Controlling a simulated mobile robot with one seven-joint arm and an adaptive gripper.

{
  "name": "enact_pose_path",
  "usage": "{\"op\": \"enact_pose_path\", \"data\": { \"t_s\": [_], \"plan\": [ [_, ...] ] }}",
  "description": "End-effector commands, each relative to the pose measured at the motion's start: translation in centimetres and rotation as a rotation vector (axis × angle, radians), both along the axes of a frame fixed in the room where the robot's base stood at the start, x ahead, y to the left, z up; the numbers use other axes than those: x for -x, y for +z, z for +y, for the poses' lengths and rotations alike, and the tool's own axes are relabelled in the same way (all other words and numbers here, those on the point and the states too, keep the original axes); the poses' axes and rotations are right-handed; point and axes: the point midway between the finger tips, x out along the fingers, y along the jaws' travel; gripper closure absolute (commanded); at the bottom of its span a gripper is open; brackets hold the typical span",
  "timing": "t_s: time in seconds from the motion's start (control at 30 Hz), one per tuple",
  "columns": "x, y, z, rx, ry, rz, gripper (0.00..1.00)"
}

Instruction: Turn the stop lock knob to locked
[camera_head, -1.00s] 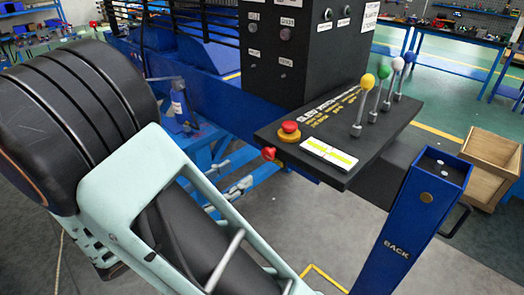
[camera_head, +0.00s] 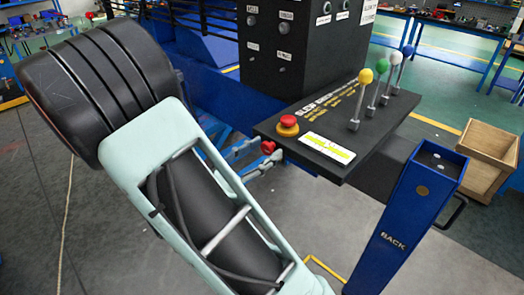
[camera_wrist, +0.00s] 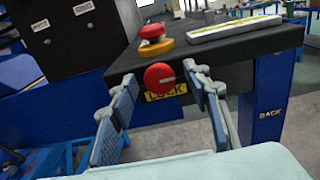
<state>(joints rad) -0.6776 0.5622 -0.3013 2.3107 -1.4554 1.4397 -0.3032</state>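The stop lock knob is a round red knob (camera_wrist: 160,77) on the front edge of the black control panel. A pale mark runs sideways on its face, and a yellow label reading LOCK (camera_wrist: 167,92) sits just below it. In the head view the red knob (camera_head: 268,147) shows under the panel's left corner. My gripper (camera_wrist: 161,74) is open, with one finger at the left and one at the right of the knob in the wrist view. A gap shows on both sides; I cannot tell how far the fingertips reach along it. In the head view my gripper (camera_head: 256,158) is beside the knob.
A red mushroom button on a yellow base (camera_head: 288,126) sits on the panel top (camera_head: 322,125), above the knob. A white and yellow level strip (camera_head: 327,148) lies beside it. Several ball-topped levers (camera_head: 358,105) stand further right. A blue post (camera_head: 405,225) marked BACK stands at the right.

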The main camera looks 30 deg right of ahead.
Motion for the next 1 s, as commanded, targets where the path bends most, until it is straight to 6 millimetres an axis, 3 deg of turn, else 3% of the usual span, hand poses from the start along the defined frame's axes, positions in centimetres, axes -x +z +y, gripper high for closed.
{"op": "enact_pose_path", "data": {
  "t_s": [0.03, 0.37, 0.67, 1.0],
  "plan": [
    [-0.01, 0.01, 0.01, 0.0, 0.0, 0.0, 0.62],
    [0.0, 0.02, 0.03, 0.0, 0.0, 0.0, 0.97],
    [0.0, -0.09, 0.04, -0.014, 0.0, -0.039, 0.98],
    [0.0, -0.35, 0.05, -0.09, 0.0, -0.248, 0.98]
  ]
}}
